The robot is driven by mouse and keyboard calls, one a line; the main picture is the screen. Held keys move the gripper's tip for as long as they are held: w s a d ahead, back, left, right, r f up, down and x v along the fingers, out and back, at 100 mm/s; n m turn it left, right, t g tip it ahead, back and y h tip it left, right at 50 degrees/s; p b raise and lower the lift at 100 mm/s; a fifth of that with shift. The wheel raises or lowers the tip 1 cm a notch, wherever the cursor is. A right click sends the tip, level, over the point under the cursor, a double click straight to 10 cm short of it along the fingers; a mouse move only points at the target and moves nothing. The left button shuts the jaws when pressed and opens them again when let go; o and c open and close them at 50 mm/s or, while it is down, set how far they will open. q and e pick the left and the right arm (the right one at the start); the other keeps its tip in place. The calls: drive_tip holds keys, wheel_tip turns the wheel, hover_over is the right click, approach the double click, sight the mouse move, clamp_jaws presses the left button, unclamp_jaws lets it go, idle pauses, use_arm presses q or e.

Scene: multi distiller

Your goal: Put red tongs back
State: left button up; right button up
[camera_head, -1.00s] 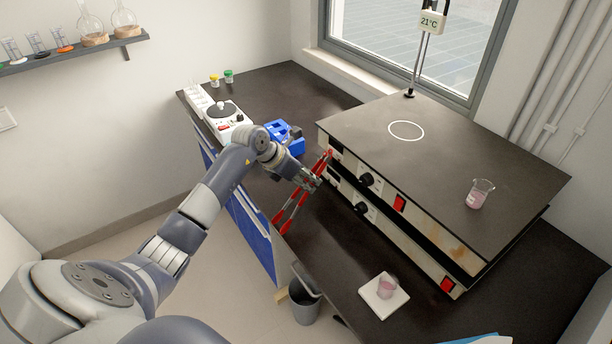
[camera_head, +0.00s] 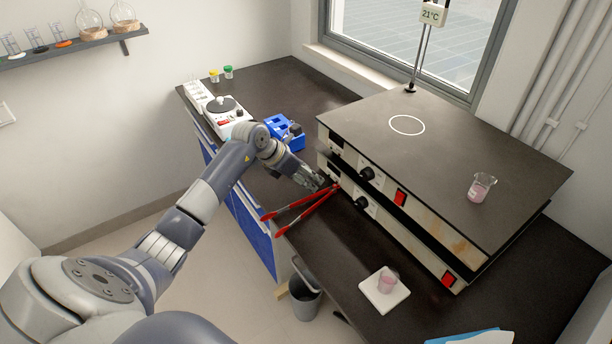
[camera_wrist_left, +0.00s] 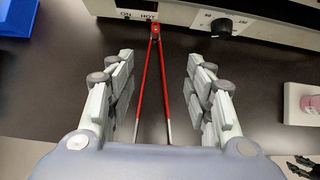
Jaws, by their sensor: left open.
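The red tongs (camera_head: 305,208) lie on the dark bench in front of the stacked hotplates, their hinge end by the hotplate front and their two legs spread toward the bench's front edge. In the left wrist view the tongs (camera_wrist_left: 162,75) show between the open fingers, hinge away from me, with clear gaps on both sides. My left gripper (camera_head: 322,184) is at the hinge end of the tongs in the head view. It is open and empty (camera_wrist_left: 154,95), its fingers apart from the tongs.
The stacked hotplates (camera_head: 420,150) stand right behind the tongs, with a pink beaker (camera_head: 481,187) on top. A blue rack (camera_head: 285,131) and a white device (camera_head: 225,114) stand to the left. A white pad (camera_head: 372,297) with a pink beaker lies toward the front.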

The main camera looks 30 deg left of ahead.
use_arm(q)
drive_tip(key=b+v, duration=0.2)
drive_tip(key=v, duration=1.1)
drive_tip(key=shift+w, duration=0.25)
drive_tip(key=shift+d, duration=0.1)
